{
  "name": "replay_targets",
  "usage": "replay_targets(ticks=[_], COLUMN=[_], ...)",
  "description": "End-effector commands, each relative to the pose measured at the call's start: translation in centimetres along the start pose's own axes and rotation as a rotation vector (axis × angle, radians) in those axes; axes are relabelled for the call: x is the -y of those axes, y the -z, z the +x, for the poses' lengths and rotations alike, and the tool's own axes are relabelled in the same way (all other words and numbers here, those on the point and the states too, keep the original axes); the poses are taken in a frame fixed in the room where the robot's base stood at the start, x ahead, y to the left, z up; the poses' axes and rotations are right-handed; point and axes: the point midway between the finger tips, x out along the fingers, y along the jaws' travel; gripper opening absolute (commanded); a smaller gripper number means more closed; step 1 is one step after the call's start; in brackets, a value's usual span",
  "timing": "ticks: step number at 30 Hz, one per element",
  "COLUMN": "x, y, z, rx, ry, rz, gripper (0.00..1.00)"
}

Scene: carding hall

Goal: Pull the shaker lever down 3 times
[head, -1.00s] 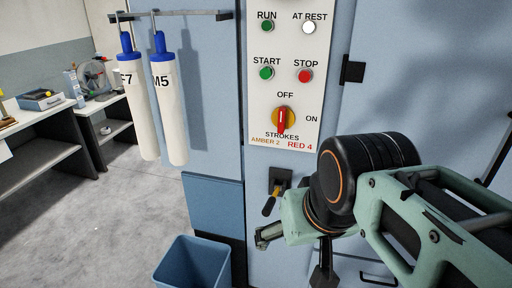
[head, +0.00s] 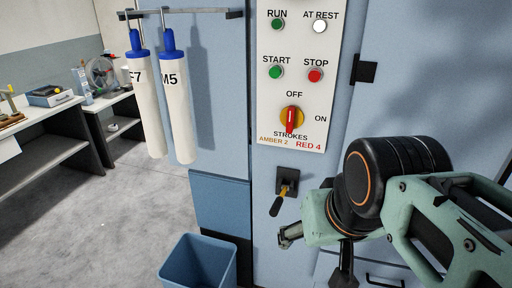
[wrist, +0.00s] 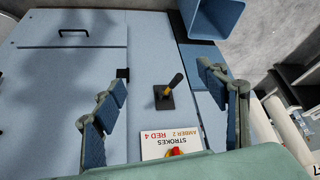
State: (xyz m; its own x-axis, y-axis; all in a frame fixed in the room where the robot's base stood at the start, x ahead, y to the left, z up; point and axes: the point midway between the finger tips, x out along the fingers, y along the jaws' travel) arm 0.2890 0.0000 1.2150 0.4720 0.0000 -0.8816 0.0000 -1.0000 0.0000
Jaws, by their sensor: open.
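The shaker lever (head: 279,201) has a black grip on a yellow shank and comes out of a dark square plate (head: 288,180) below the control panel (head: 300,110). In the head view its grip points down and slightly left. In the upside-down wrist view the lever (wrist: 175,82) shows between my spread fingers, some way beyond them. My gripper (wrist: 163,80) is open and empty. In the head view my gripper (head: 290,234) is below and to the right of the lever, apart from it; most of the fingers are hidden behind my wrist.
The panel has RUN and AT REST lamps, START and STOP buttons and a red rotary switch (head: 291,118). A blue bin (head: 197,264) stands at lower left. Two white cylinders (head: 176,110) hang from a rail at left. Workbenches (head: 60,150) stand farther left.

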Motion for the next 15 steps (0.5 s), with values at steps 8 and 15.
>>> replay_targets(ticks=[8,15], x=[0.0,0.0], y=[0.0,0.0], z=[0.0,0.0], rx=[0.0,0.0], ry=[0.0,0.0], rz=[0.0,0.0], gripper=[0.33,0.07])
